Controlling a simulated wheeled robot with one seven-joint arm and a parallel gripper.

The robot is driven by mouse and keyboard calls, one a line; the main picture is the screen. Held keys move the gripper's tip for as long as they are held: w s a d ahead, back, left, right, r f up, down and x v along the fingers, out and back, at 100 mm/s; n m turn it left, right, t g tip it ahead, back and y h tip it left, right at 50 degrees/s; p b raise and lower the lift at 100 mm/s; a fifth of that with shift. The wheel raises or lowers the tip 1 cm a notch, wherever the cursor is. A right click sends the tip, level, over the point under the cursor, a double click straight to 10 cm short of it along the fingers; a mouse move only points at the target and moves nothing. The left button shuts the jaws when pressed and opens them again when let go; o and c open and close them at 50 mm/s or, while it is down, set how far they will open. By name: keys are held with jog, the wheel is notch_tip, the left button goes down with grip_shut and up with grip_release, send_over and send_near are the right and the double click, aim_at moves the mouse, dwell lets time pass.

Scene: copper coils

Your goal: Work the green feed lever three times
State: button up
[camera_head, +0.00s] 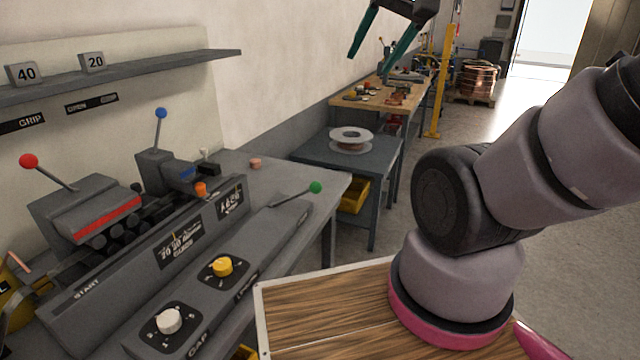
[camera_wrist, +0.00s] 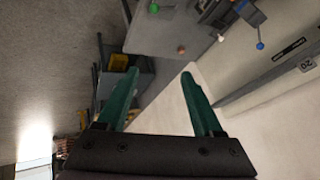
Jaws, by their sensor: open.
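The green feed lever (camera_head: 315,187) has a green ball on a short grey arm. It sticks out at the right end of the grey machine's front panel and points up to the right. Its green ball also shows at the top of the wrist view (camera_wrist: 154,8). My gripper (camera_head: 377,54) is open and empty, high above the bench and well apart from the lever. Its two teal fingers show spread in the wrist view (camera_wrist: 160,80).
A red-knobbed lever (camera_head: 28,161) and a blue-knobbed lever (camera_head: 160,113) rise from the machine. A yellow knob (camera_head: 222,266) and a white knob (camera_head: 169,320) sit on the panel. A shelf (camera_head: 150,72) runs along the wall. A spool (camera_head: 350,138) lies on the blue-grey table behind.

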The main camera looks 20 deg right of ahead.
jog(key=shift+w+a, duration=0.1)
jog(key=shift+w, duration=0.2)
jog(key=c, duration=0.5)
jog(key=shift+w+g, duration=0.4)
jog(key=shift+w, duration=0.05)
grip_shut()
jog(key=w+a+f+n+g, duration=0.3)
jog(key=w+f+n+g, duration=0.1)
jog(key=w+f, duration=0.5)
jog(key=w+a+f+n+g, duration=0.3)
jog(key=w+f+n+g, duration=0.2)
jog(key=w+f, duration=0.4)
jog(key=w+n, duration=0.1)
jog(key=w, duration=0.2)
jog(key=shift+w+g, duration=0.3)
jog(key=shift+w, duration=0.1)
jog(key=shift+a, duration=0.1)
